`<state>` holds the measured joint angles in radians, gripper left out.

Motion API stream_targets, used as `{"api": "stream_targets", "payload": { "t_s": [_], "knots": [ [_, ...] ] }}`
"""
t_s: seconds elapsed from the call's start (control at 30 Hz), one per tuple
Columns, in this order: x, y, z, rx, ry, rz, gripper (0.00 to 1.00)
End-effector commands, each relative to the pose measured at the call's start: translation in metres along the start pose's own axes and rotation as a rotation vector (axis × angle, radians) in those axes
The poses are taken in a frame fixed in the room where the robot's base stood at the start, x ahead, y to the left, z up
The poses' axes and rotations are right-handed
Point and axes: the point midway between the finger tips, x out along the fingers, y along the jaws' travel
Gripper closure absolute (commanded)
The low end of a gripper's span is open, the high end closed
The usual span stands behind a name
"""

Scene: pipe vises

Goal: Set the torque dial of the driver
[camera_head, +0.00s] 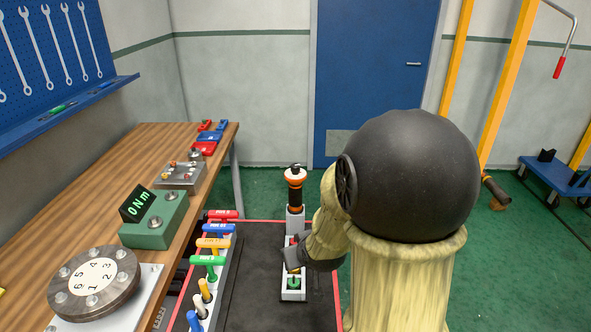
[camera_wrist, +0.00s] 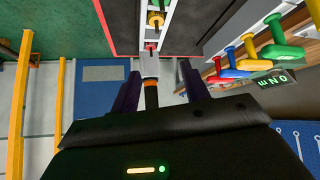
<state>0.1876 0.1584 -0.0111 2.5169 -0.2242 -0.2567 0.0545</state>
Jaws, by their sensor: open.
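The driver (camera_head: 295,188), with black, orange and white bands, stands upright in a grey holder (camera_head: 296,222) at the far end of a narrow white rack on the dark mat. In the wrist view the driver (camera_wrist: 152,96) shows between my two dark fingers, with the light grey holder (camera_wrist: 149,66) above it in the picture. My gripper (camera_wrist: 162,90) is open. In the head view my gripper (camera_head: 291,258) is low over the rack, nearer than the driver. I cannot tell whether the fingers touch anything. The dial's marks are too small to read.
Several coloured T-handles (camera_head: 212,242) stand left of the rack. On the wooden bench are a green meter reading 0 Nm (camera_head: 155,218), a numbered round flange (camera_head: 94,282) and a metal block (camera_head: 180,176). A yellow post (camera_head: 505,75) stands at right.

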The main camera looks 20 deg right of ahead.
Motion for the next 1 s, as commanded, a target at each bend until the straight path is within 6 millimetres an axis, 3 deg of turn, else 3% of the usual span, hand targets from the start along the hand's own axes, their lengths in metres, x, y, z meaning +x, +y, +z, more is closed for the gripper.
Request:
{"api": "stream_targets", "payload": {
  "t_s": [0.2, 0.4, 0.7, 0.77, 1.0],
  "knots": [
    [-0.038, -0.042, 0.056, -0.004, -0.29, -0.039, 0.54],
    [-0.067, -0.063, 0.089, -0.004, -0.46, -0.074, 0.54],
    [-0.07, -0.065, 0.094, -0.005, -0.485, -0.078, 0.54],
    [-0.07, -0.065, 0.094, -0.005, -0.485, -0.078, 0.64],
    [-0.07, -0.065, 0.093, -0.004, -0.484, -0.077, 0.64]
  ]
}}
